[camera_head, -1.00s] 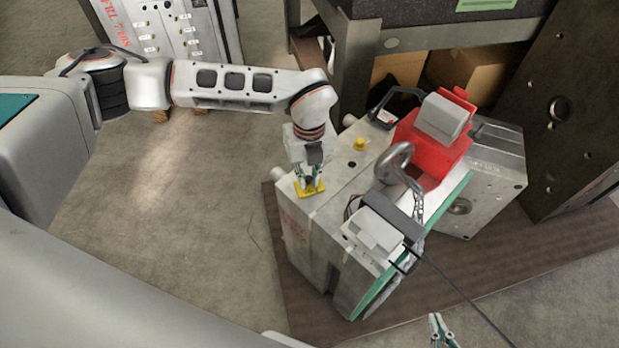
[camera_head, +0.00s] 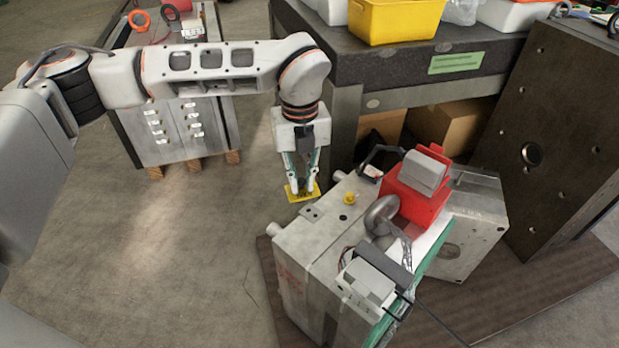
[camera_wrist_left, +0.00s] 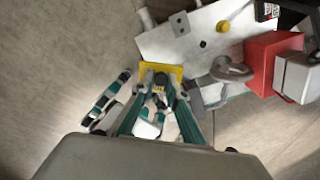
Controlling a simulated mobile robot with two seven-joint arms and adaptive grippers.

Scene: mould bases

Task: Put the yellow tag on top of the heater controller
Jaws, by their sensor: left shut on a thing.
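The yellow tag (camera_head: 301,193) is a small flat plate with dark marks. My left gripper (camera_head: 303,188) is shut on it and holds it above the far left edge of the grey mould base (camera_head: 300,235). The tag (camera_wrist_left: 176,70) also shows between the fingertips in the wrist view, partly hidden by them. I cannot tell for certain which thing is the heater controller. A light grey box (camera_head: 368,285) with a dark connector and cable sits at the mould's near right edge. Another grey block (camera_head: 425,170) sits on a red box. My right gripper is out of view.
The red box (camera_head: 415,205) and a grey lifting eye (camera_head: 381,215) stand up from the mould. A dark table (camera_head: 400,62) with a yellow bin (camera_head: 397,20) is behind. A tall dark plate (camera_head: 545,120) leans at right. Open floor (camera_head: 150,240) lies at left.

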